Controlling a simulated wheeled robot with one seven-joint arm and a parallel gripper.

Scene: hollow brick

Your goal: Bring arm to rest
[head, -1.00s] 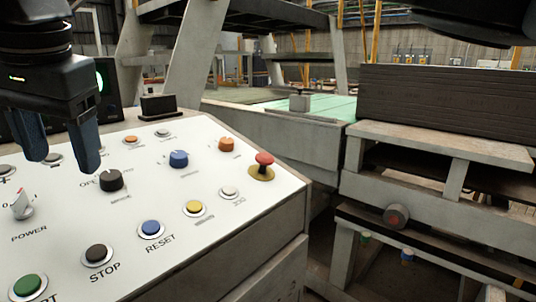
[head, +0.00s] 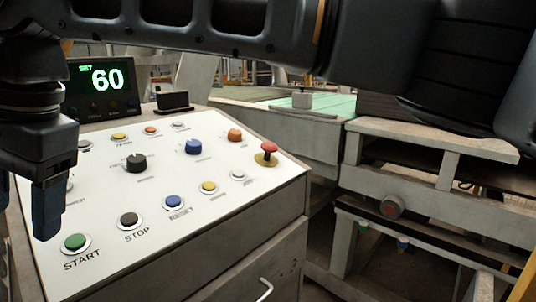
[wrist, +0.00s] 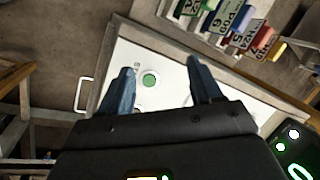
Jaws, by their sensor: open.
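My gripper (head: 30,215) hangs at the left of the head view, in front of the control panel's left edge, fingers pointing down. In the wrist view my gripper (wrist: 160,85) has its two blue fingers spread apart with nothing between them but the panel below. The white control panel (head: 110,195) carries a green START button (head: 75,242), a black STOP button (head: 129,220) and a blue RESET button (head: 174,202). The green button also shows between the fingers in the wrist view (wrist: 150,80). My arm crosses the top of the head view.
A display (head: 102,88) reading 60 stands behind the panel. A red mushroom button (head: 268,147) is at the panel's right. A grey metal frame (head: 430,140) stands to the right. Colored labelled items (wrist: 230,25) lie beyond the panel in the wrist view.

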